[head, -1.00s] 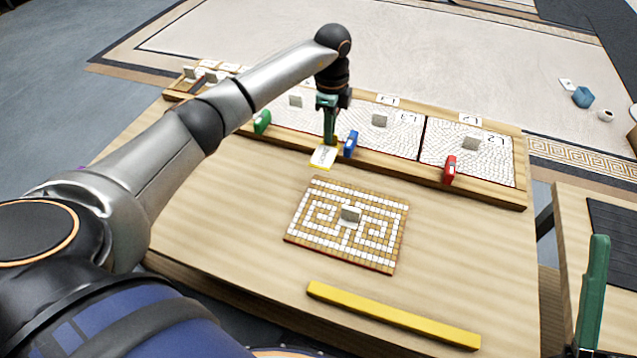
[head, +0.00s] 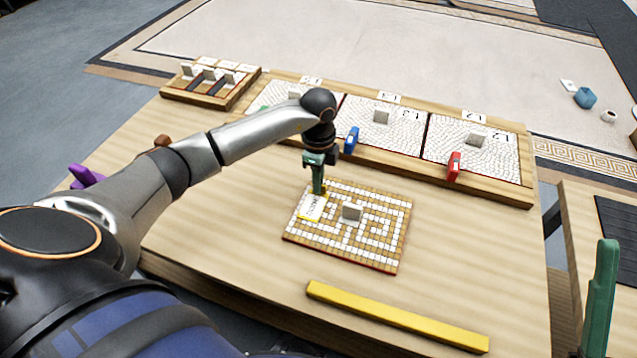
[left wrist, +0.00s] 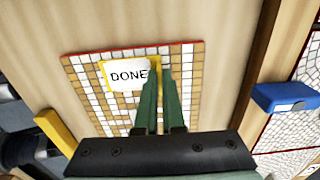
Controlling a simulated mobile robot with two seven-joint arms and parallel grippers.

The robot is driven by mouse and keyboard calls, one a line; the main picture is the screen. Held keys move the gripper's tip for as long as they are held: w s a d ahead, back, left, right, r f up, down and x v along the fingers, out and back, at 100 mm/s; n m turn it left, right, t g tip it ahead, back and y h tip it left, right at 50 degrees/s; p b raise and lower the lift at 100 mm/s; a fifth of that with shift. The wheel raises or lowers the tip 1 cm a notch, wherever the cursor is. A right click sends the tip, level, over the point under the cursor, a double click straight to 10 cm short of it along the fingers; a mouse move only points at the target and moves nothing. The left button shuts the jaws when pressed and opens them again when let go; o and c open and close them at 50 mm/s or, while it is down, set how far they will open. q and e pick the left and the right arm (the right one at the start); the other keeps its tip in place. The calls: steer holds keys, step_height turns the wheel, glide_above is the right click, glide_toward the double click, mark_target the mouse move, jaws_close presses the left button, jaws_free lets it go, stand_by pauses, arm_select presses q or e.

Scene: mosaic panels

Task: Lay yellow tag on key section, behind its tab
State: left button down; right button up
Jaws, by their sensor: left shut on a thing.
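The key section (head: 384,258) is a square mosaic panel with a white and tan key pattern, lying in the middle of the table. Its grey upright tab (head: 352,212) stands near its centre. My left gripper (head: 318,192) is shut on the yellow tag (head: 311,207), a white card with yellow edging. The tag is over the panel's left part, left of the tab; I cannot tell whether it touches. In the left wrist view the tag (left wrist: 122,76) reads "DONE" and the fingers hide the tab. A green finger of my right gripper (head: 602,290) shows at lower right.
Behind, a wooden tray (head: 400,163) holds several white mosaic sections with tabs; blue (head: 351,140) and red (head: 454,166) clips sit on its front edge. A small rack (head: 212,84) is at back left.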

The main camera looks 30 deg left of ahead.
arm_select(q)
steer(key=shift+r, duration=0.1)
steer(key=c, duration=1.5)
jaws_free()
steer(key=o, duration=0.5)
